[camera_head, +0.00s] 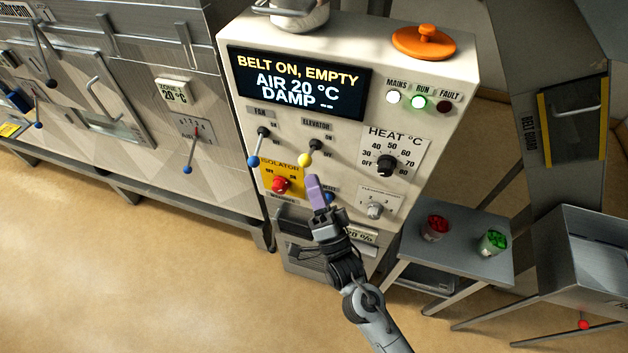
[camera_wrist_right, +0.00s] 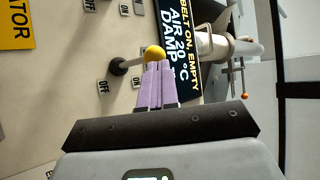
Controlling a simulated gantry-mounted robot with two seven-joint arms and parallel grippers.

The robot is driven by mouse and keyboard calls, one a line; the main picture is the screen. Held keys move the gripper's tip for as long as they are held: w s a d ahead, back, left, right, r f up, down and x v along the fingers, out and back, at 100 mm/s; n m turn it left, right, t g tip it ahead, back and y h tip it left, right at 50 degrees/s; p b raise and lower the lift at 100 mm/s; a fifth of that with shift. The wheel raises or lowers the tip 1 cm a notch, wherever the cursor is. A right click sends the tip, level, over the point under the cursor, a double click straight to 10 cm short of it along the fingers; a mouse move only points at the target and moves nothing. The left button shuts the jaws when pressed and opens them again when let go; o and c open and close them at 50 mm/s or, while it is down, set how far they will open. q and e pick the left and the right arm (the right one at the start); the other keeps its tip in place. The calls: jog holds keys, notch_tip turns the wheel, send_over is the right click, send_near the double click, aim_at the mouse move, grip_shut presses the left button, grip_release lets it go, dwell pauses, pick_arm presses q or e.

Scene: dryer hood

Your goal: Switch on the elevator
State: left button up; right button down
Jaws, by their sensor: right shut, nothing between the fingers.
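The elevator switch is a lever with a yellow ball knob (camera_head: 305,159) on the white control panel (camera_head: 345,130), under the ELEVATOR label. Its knob hangs down and left of its black pivot, toward the OFF side. My right gripper (camera_head: 313,180), with purple fingers, is shut and empty just below the knob. In the right wrist view, the yellow knob (camera_wrist_right: 154,54) is right at the tips of the shut fingers (camera_wrist_right: 155,68); whether they touch is unclear. The display (camera_head: 298,83) reads BELT ON, EMPTY, AIR 20 °C, DAMP. My left gripper is not in view.
The blue-knobbed fan lever (camera_head: 254,160) is close left of the elevator lever. The red isolator knob (camera_head: 281,184) on its yellow plate is below left. The heat dial (camera_head: 385,165) is to the right. MAINS and RUN lamps are lit. A side table (camera_head: 465,235) holds red and green items.

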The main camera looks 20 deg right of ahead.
jog(key=s+r+b+v, duration=0.1)
jog(key=b+v, duration=0.1)
jog(key=v, duration=1)
jog(key=shift+s+a+r, duration=0.2)
jog(key=shift+s+a, duration=0.05)
jog(key=shift+a, duration=0.1)
